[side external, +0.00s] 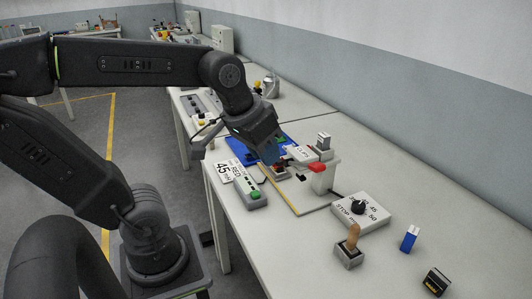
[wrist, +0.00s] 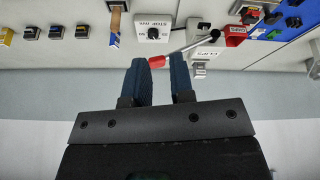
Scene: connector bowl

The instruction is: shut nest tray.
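A small bench press (side external: 323,172) with a white label reading CLIPS stands on the table, and it also shows in the wrist view (wrist: 198,70). A metal lever with a red knob (wrist: 156,62) reaches out from it. A small dark and red fixture (side external: 281,166) lies beside the press, partly behind my gripper; I cannot tell whether it is the nest tray or how far out it is. My gripper (side external: 271,153) is above and left of the press. In the wrist view its blue fingers (wrist: 160,64) are parted, with the knob showing in the gap, apparently beyond the fingertips.
A blue mat (side external: 240,149) lies behind the gripper. A green-buttoned box (side external: 254,198) and a 45 card (side external: 222,171) are at the table's left edge. A STOP dial box (side external: 360,211), wooden-handled tool (side external: 353,240), blue block (side external: 409,238) and black-yellow block (side external: 436,281) stand to the right.

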